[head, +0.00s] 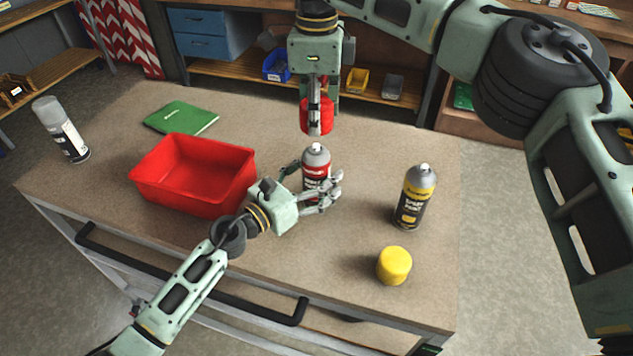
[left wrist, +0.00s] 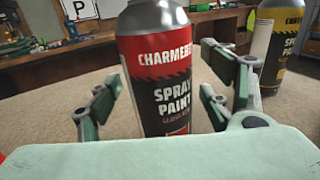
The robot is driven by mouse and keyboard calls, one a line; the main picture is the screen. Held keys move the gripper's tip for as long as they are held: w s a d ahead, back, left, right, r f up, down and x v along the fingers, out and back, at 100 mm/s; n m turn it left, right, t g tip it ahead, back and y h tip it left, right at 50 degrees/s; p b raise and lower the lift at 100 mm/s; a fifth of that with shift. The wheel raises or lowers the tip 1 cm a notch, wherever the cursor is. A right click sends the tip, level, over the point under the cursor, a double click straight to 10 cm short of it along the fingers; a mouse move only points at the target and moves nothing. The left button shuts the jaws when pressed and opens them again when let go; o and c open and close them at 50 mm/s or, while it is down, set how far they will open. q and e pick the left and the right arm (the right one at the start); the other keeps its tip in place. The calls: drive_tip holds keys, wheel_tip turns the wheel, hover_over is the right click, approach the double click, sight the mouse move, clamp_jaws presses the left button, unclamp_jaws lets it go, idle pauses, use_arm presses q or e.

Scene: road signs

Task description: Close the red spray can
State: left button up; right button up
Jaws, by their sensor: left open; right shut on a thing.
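The red spray can (head: 316,164) stands upright and uncapped on the table; its grey top and nozzle show. It also fills the middle of the left wrist view (left wrist: 165,70), between the fingers. My left gripper (head: 322,192) is open around the can's body, with fingers on both sides. My right gripper (head: 318,115) is shut on the red cap (head: 316,116) and holds it above the can, with a gap between cap and nozzle.
A yellow spray can (head: 415,197) stands uncapped at the right, with its yellow cap (head: 394,265) nearer the front edge. A red bin (head: 235,189) and a green book (head: 181,118) are at the left. A white-capped can (head: 61,130) stands at the far left.

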sight(316, 145)
use_arm(q)
drive_tip(key=shift+c, duration=0.3)
drive_tip(key=c, duration=1.7)
use_arm(e)
drive_tip(key=shift+f, duration=2.45)
drive_tip(key=shift+f, duration=0.1)
drive_tip(key=shift+a+f, duration=0.1)
drive_tip(key=shift+f, duration=0.7)
drive_tip(key=shift+f, duration=0.65)
drive_tip(key=o, duration=0.8)
